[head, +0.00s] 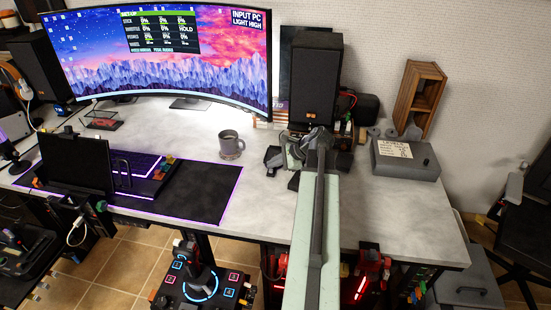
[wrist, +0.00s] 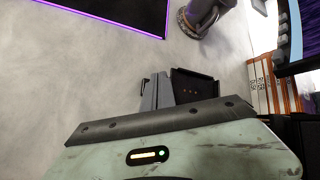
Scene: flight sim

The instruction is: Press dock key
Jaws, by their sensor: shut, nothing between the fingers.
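I cannot tell which part is the dock key. A small block with orange and green keys (head: 163,167) sits at the right end of the purple-lit keyboard (head: 130,170), on the black desk mat (head: 208,196). In the wrist view my gripper (wrist: 172,88) is shut and empty, with bare desk beyond the fingers. It is well apart from the keyed block, which is out of the wrist view.
A grey mug (head: 231,146) stands between the keyboard and my gripper; it also shows in the wrist view (wrist: 203,14). A curved monitor (head: 170,75) is behind, a speaker (head: 315,80) and a grey box (head: 405,160) to the right. A black panel (head: 76,163) stands at the left.

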